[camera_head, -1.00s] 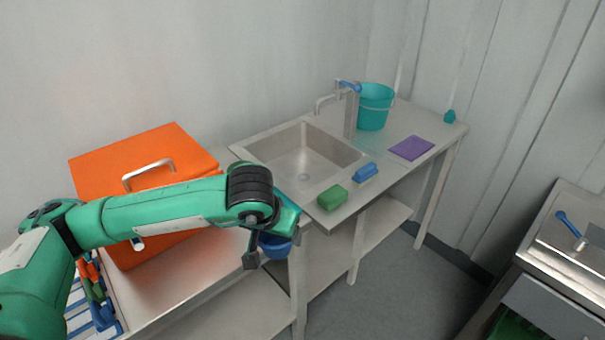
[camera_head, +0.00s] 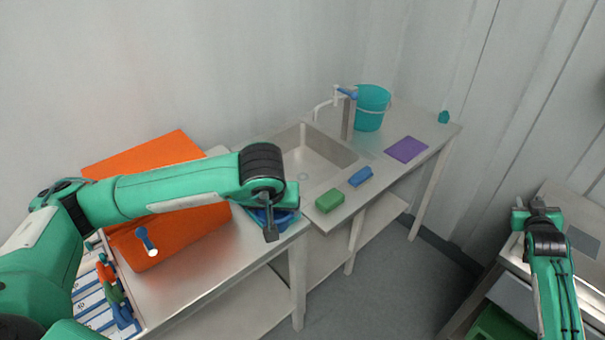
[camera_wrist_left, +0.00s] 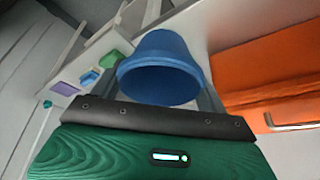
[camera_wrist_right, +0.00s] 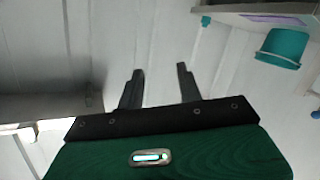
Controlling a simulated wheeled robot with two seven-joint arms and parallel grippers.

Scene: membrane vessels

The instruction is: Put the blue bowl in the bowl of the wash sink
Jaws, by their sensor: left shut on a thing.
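The blue bowl (camera_wrist_left: 158,70) is between the fingers of my left gripper (camera_wrist_left: 160,85), which is shut on it. In the head view the bowl (camera_head: 277,218) shows partly behind my left gripper (camera_head: 270,215), by the right end of the left-hand table. The wash sink (camera_head: 312,158) is set in the counter behind and to the right of the bowl. Its basin looks empty where it shows; my left arm hides its near left part. My right gripper (camera_wrist_right: 160,88) is open and empty; it also shows at the right of the head view (camera_head: 536,208).
An orange box (camera_head: 175,225) stands left of the sink. A green sponge (camera_head: 329,201), a blue brush (camera_head: 360,176) and a purple cloth (camera_head: 407,149) lie on the counter. A teal bucket (camera_head: 371,108) stands beside the tap (camera_head: 348,115). Another counter (camera_head: 515,250) is at right.

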